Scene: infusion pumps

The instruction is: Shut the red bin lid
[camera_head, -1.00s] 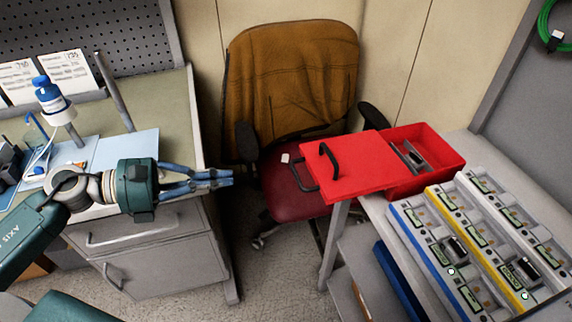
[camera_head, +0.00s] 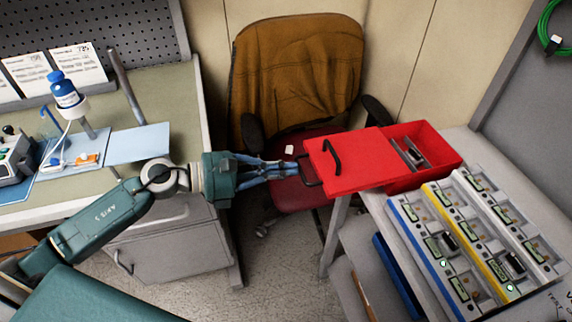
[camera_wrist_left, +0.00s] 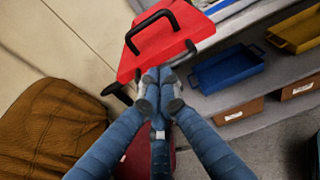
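The red bin (camera_head: 437,150) stands on the right-hand bench, its right part uncovered with dark items inside. Its flat red lid (camera_head: 362,167) juts left past the bench edge and carries a black handle (camera_head: 331,156) on top. A second black handle (camera_head: 311,175) is at the lid's left end. My left gripper (camera_head: 294,171) is at that end, its blue fingertips close together. In the left wrist view, the fingertips (camera_wrist_left: 158,76) are right at the near edge of the lid (camera_wrist_left: 165,40); contact is unclear. My right gripper is not visible.
An office chair (camera_head: 297,80) stands behind the gap between the benches. White pump racks (camera_head: 470,235) fill the bench in front of the bin. A blue tray (camera_wrist_left: 228,70) and a yellow tray (camera_wrist_left: 297,28) sit on a lower shelf. The left bench (camera_head: 170,100) holds a bottle.

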